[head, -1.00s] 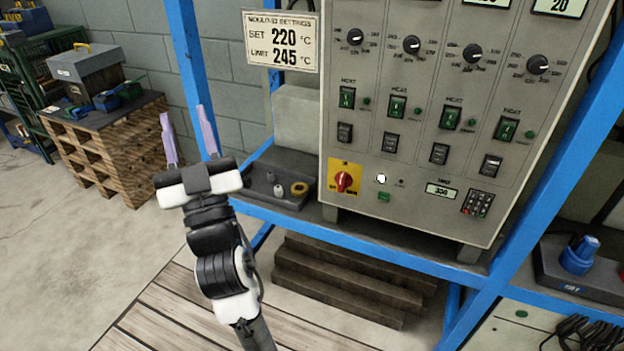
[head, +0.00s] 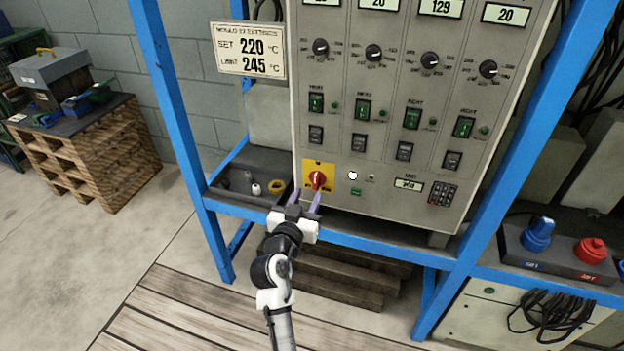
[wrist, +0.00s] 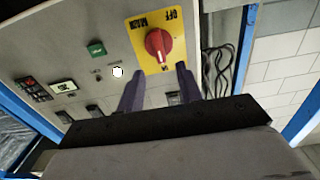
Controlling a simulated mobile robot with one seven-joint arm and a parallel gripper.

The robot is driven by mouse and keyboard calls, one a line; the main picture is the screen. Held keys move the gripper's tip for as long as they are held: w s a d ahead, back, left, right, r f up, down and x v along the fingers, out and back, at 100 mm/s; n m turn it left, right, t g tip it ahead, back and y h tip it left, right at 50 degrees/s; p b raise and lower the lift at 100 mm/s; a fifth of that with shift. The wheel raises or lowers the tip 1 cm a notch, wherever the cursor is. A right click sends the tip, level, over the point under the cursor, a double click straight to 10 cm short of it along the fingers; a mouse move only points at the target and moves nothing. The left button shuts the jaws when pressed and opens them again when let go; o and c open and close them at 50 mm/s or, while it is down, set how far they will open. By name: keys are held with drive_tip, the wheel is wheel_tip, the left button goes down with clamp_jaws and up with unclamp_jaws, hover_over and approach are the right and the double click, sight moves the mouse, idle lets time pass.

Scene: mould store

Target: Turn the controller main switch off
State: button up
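The controller (head: 400,175) is a grey panel box standing on a blue frame. Its main switch is a red rotary knob (head: 317,180) on a yellow plate (head: 310,170) at the lower left of the panel. The knob (wrist: 158,45) and the yellow plate (wrist: 147,22) also show in the wrist view, with "OFF" and "MAIN" lettering. My gripper (head: 305,199) is just below the knob in the head view, with its purple fingers pointing at the panel. In the wrist view my gripper (wrist: 158,82) has its fingers apart, nothing between them, and the knob lies beyond the tips.
A dark tray (head: 235,195) with small parts sits left of the controller on the blue frame (head: 175,110). A box with blue and red plugs (head: 590,250) is at the right. A wooden pallet stack (head: 100,150) stands at the left. Dark steps (head: 335,280) lie below.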

sight(315, 180)
drive_tip(key=p+x, duration=0.1)
drive_tip(key=x, duration=0.5)
drive_tip(key=shift+a, duration=0.1)
drive_tip(key=shift+c, duration=0.3)
clamp_jaws()
